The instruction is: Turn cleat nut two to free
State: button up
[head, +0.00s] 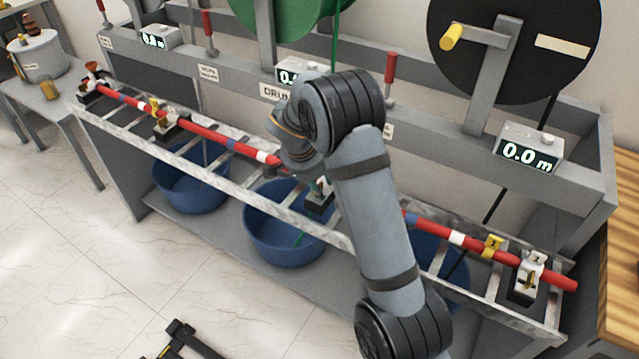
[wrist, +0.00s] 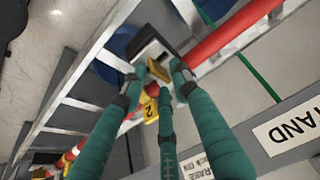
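Cleat two, a black and white block (wrist: 152,45), sits by the red cable in the wrist view. A gold nut (wrist: 158,70) shows at the cleat, between the fingertips of my gripper (wrist: 155,80). My gripper has three teal fingers, which come in around the nut. Whether they press on it I cannot tell. A yellow tag marked 2 (wrist: 151,108) hangs partly behind the fingers. In the head view my arm hides most of this place. Only the dark base of the cleat (head: 319,198) and a little teal of the gripper show there.
The red cable (head: 465,240) runs along a grey ladder rack (head: 225,182). Other cleats stand at the right end (head: 528,280) and on the left (head: 168,127). Blue tubs (head: 270,240) stand below. Drum stands with red handles (head: 390,75) rise behind.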

jog(key=shift+c, duration=1.3)
jog(key=c, duration=0.4)
grip_shut()
